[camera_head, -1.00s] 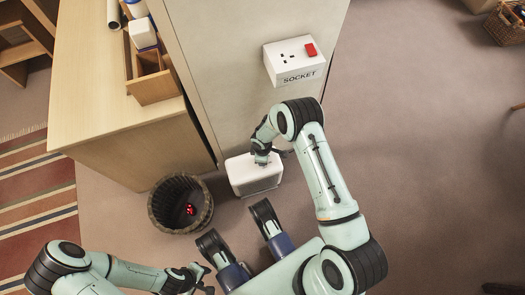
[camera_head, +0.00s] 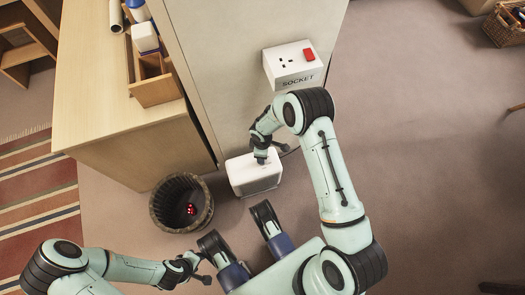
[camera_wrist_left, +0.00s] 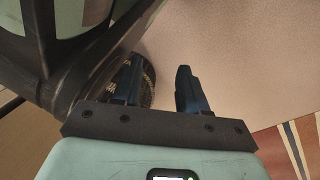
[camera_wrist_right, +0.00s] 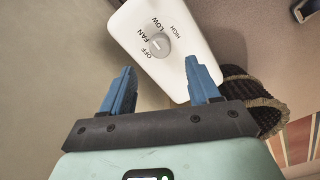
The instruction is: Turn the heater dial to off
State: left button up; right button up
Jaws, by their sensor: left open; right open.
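The white heater (camera_head: 254,178) stands on the floor against the cabinet side. In the right wrist view its top panel (camera_wrist_right: 195,65) carries a round grey dial (camera_wrist_right: 157,43) with the labels OFF, FAN, LOW and HIGH around it. I cannot tell surely which label the dial points to. My right gripper (camera_wrist_right: 160,66) is open, its two blue fingers on either side of the dial in that view and apart from it. In the head view the right gripper (camera_head: 262,158) is just over the heater's top. My left gripper (camera_wrist_left: 157,68) is open and empty, low at the front left.
A wicker bin (camera_head: 168,215) with a red thing in it stands left of the heater. A white socket box (camera_head: 293,65) with a red switch is on the cabinet side (camera_head: 215,60) above. A desk (camera_head: 110,90) is at left.

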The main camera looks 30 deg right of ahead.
pick_arm(q)
jog(key=shift+t, duration=0.7)
jog(key=w+r, duration=0.1)
jog(key=w+r+p, duration=0.1)
jog(key=w, duration=0.1)
jog(key=shift+w+d+r, duration=0.3)
jog(key=shift+r, duration=0.1)
pick_arm(e)
notch_tip(320, 180, up, 6)
jog(key=shift+f, duration=0.1)
